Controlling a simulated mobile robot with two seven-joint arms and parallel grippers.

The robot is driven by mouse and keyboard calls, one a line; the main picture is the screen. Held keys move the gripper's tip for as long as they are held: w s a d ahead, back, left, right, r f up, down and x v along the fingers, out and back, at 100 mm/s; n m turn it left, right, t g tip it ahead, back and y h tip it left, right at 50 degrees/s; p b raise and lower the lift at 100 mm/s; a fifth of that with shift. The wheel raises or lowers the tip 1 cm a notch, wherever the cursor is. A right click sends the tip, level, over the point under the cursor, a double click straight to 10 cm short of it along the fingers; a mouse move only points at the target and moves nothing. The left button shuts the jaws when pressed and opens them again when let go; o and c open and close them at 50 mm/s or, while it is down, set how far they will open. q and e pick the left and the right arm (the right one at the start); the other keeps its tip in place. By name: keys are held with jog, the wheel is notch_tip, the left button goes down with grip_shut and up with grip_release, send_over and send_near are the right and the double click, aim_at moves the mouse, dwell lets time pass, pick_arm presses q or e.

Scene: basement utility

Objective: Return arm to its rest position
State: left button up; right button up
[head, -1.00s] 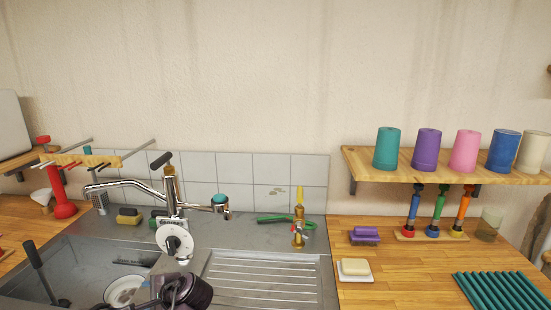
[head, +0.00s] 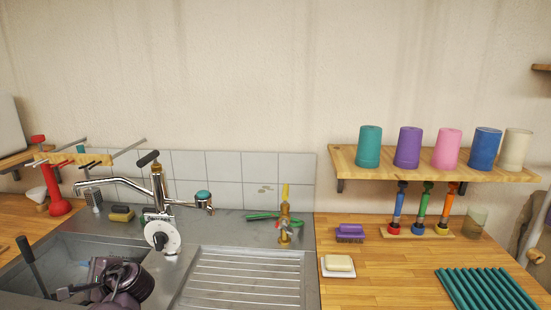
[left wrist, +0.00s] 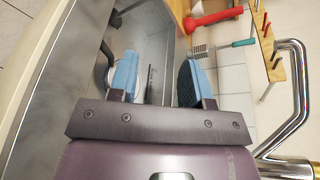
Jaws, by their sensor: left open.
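My left gripper (head: 62,293) shows at the lower left of the head view, over the sink basin (head: 75,250). In the left wrist view its two blue-tipped fingers (left wrist: 157,80) stand apart, with nothing held between them. Behind the fingers in that view lie the sink's metal basin and a round white dish (left wrist: 108,72), partly hidden by the left finger. My right gripper is in neither view.
The chrome faucet (head: 158,195) rises close to my left arm. The ribbed drainboard (head: 245,278) is clear.

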pick_arm(q)
jog(key=s+a+r+g+y, duration=0.15)
jog(key=a+r+y, duration=0.25)
jog(key=a+r, duration=0.85)
jog(key=s+d+f+t+h, duration=0.3)
jog(key=s+f+h, duration=0.15)
jog(key=f, duration=0.45)
jog(key=s+d+f+t+h, duration=0.25)
jog(key=s+f+h, duration=0.2)
jog(key=f, duration=0.45)
jog(key=s+d+f+t+h, duration=0.2)
jog(key=s+d+f+h, duration=0.3)
jog(key=f, duration=0.4)
jog(key=s+d+f+n+h, duration=0.2)
jog(key=s+d, duration=0.2)
jog(key=s, duration=0.2)
jog(key=s+d+f+n+h, duration=0.2)
jog(key=s+d+n+h, duration=0.15)
jog(key=s, duration=0.35)
jog(key=w+d+f+n+t, duration=0.1)
jog(key=d+n, duration=0.3)
jog(key=d, duration=0.8)
jog(key=shift+w+d+y, duration=0.25)
jog(key=shift+w+y, duration=0.1)
jog(key=shift+n, duration=0.25)
